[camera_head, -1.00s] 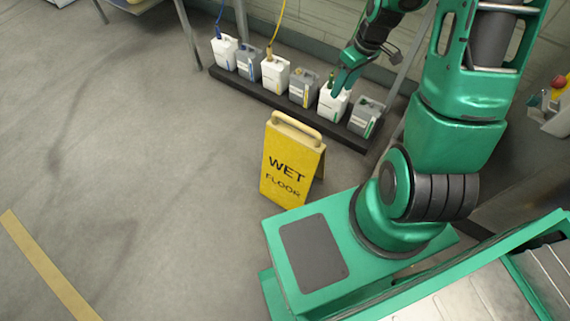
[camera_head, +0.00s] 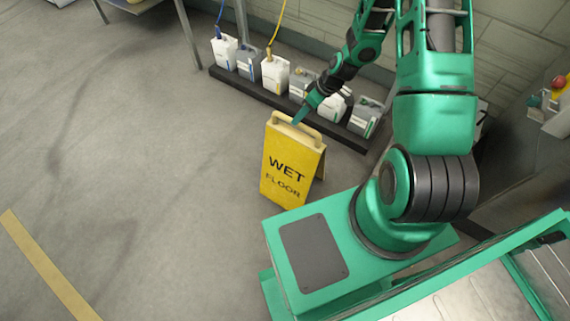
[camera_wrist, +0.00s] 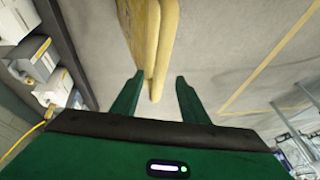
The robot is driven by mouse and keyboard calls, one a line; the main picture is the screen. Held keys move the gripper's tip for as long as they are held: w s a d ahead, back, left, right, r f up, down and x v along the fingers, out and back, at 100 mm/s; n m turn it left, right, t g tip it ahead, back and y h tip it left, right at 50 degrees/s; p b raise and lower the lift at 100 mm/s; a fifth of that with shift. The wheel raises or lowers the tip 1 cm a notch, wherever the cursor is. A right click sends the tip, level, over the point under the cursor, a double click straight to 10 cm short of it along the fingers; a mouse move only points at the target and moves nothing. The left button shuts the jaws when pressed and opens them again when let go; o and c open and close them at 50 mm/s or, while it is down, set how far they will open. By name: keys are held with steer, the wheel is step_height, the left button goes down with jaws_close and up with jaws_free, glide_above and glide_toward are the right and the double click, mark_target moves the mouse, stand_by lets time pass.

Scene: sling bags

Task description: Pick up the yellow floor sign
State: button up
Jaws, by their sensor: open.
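The yellow floor sign (camera_head: 283,172) stands upright on the grey floor in front of my base, with "WET FLOOR" on its face and a handle loop along its top edge. My gripper (camera_head: 299,115) is just above the top of the sign, at its handle, in the head view. In the wrist view, the sign's yellow handle (camera_wrist: 166,50) reaches down toward the space between the two green fingers of my open gripper (camera_wrist: 158,92). The fingers show on either side of its end, and I cannot tell whether they touch it.
Behind the sign, a low black rack (camera_head: 240,84) holds several white and grey jugs (camera_head: 275,72) along the wall. A yellow line (camera_head: 45,262) runs across the floor at the left. The floor left of the sign is clear.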

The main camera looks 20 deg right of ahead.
steer(key=shift+x, duration=2.95)
steer(key=shift+s+d, duration=0.1)
steer(key=shift+s, duration=0.05)
steer(key=shift+c, duration=0.5)
jaws_close()
